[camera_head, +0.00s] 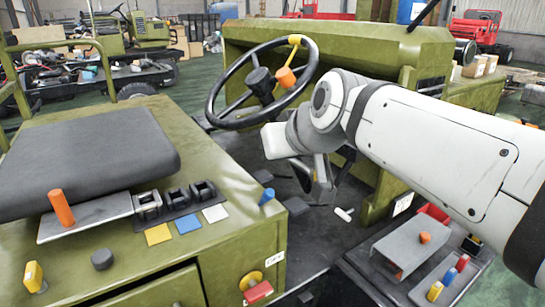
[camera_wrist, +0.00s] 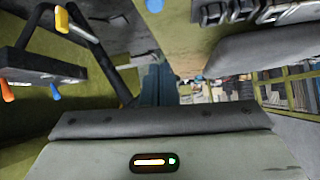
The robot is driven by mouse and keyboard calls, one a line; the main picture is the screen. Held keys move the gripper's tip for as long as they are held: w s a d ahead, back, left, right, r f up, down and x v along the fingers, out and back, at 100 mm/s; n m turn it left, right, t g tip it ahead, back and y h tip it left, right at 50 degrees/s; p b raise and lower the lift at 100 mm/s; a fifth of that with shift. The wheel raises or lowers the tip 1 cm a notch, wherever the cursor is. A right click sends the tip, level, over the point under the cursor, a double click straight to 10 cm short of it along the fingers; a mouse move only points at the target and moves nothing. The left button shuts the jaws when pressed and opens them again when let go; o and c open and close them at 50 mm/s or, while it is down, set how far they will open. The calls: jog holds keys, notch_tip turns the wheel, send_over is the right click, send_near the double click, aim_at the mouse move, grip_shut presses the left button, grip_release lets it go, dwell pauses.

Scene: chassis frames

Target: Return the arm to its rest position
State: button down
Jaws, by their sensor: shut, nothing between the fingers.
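My arm reaches in from the right in the head view, its white links bent at a grey wrist joint in front of the green vehicle. My gripper (camera_head: 324,184) hangs below that joint, small and partly hidden, between the steering wheel (camera_head: 222,106) and the cab floor. In the wrist view my gripper (camera_wrist: 160,85) points away from the camera beyond its grey housing. Its fingers are together with nothing visible between them. The steering wheel, with a yellow and orange knob, is close behind the wrist. It also shows at the left of the wrist view (camera_wrist: 88,45).
A green console (camera_head: 225,240) with coloured tiles, switches and a dark seat cushion (camera_head: 85,160) fills the left. A grey tray (camera_head: 467,284) with coloured pegs lies below my arm at right. The dashboard (camera_head: 335,50) stands close behind. Floor pedals are below the wrist.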

jog(key=shift+v, duration=0.8)
jog(key=shift+d, duration=0.1)
jog(key=s+d+f+m+g+h+p, duration=0.1)
jog(key=s+d+f+m+g+h, duration=0.1)
jog(key=s+d+f, duration=0.4)
jog(key=s+d+f+m+g+h+p, duration=0.2)
jog(key=s+d+f, duration=0.5)
jog(key=f, duration=0.6)
jog(key=shift+d+f+m+g+h, duration=0.4)
jog(key=shift+d+m+g+h, duration=0.15)
jog(key=shift+d+g, duration=0.55)
